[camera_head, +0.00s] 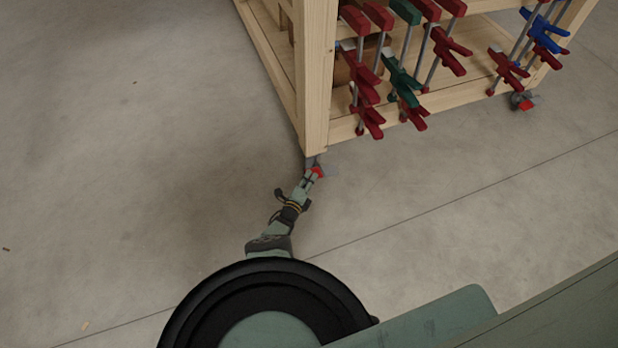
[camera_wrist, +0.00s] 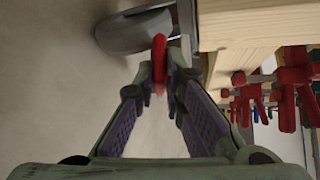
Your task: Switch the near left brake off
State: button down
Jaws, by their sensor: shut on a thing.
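The near left caster of the wooden rack has a red brake lever (camera_head: 318,170) at the foot of the corner post. In the wrist view the red brake lever (camera_wrist: 159,62) stands between my fingertips, beside the grey wheel (camera_wrist: 138,32). My gripper (camera_head: 311,176) reaches in low at this caster, and it also shows in the wrist view (camera_wrist: 161,82). Its purple-padded fingers are closed in on the lever at their tips. The wheel is mostly hidden behind my gripper in the head view.
The wooden rack (camera_head: 316,75) stands above the caster, with several red, green and blue clamps (camera_head: 405,80) hanging on its side. Another caster with a red brake (camera_head: 526,104) is at the far right. Concrete floor (camera_head: 130,150) is clear to the left.

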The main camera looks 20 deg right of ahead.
jog(key=c, duration=1.7)
grip_release()
jog(key=shift+a, duration=0.1)
jog(key=shift+s+a, duration=0.35)
jog(key=shift+a, duration=0.1)
jog(key=v, duration=1)
jog(key=shift+s+a+r, duration=0.1)
jog(key=shift+s+r, duration=0.05)
jog(key=shift+s, duration=0.25)
